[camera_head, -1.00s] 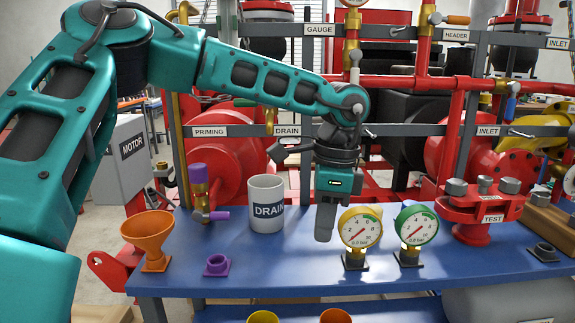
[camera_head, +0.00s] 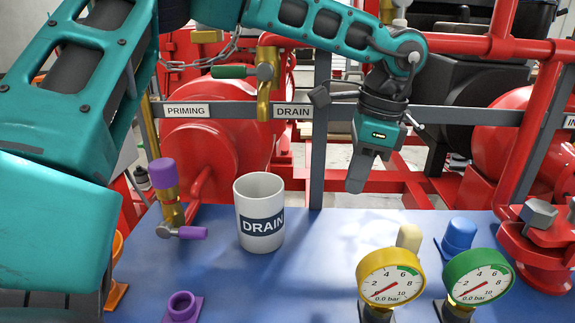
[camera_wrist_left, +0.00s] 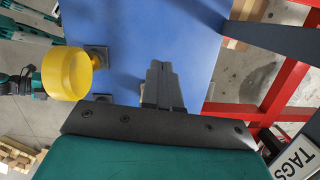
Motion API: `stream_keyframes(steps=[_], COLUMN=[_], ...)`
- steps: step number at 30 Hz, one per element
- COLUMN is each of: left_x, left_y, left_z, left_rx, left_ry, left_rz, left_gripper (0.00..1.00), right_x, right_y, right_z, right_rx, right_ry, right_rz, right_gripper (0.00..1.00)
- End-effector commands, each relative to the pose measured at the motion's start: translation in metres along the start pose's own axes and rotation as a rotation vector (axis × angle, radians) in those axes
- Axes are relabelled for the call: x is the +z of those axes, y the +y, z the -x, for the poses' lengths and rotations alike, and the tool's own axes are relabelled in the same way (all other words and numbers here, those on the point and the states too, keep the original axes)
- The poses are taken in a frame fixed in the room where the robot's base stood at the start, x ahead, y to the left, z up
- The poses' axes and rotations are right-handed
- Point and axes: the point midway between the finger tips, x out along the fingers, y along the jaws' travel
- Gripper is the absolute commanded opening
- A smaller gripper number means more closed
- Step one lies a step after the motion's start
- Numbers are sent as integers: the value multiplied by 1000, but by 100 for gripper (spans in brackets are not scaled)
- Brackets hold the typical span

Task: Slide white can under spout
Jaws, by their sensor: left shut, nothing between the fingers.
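The white can (camera_head: 261,230) with a dark DRAIN label stands upright on the blue bench (camera_head: 330,285) in the head view. A brass spout (camera_head: 265,95) with a green handle hangs from the rail behind it, above the DRAIN sign. The can is in front of and below the spout in the picture. My left gripper (camera_head: 356,184) is shut and empty, right of the can and apart from it. In the left wrist view its fingers (camera_wrist_left: 161,82) are together over the blue bench; the can is not seen there. My right gripper is not in view.
A purple-capped brass valve (camera_head: 166,190) stands left of the can. A yellow gauge (camera_head: 390,277) and a green gauge (camera_head: 478,278) stand at the front right. A purple flanged fitting (camera_head: 183,307) is at the front left. The bench between can and gauges is clear.

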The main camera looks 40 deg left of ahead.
Motion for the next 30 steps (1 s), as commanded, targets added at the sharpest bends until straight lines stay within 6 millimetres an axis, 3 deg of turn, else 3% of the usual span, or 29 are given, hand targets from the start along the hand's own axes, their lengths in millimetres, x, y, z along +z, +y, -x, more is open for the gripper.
stream_keyframes(steps=[11,17,25,27,30], left_x=[34,64,119,117,115], left_y=[0,0,1,1,0], left_z=[-4,-10,-20,-33,-37], left_rx=[-3,0,3,6,-1], left_ry=[0,1,6,1,0], left_rz=[3,4,2,-2,0], left_gripper=[0,0,0,0,0], right_x=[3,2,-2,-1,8], right_y=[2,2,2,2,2], right_z=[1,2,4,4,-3], right_rx=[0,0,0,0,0], right_ry=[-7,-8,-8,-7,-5], right_rz=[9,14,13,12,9], right_gripper=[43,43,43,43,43])
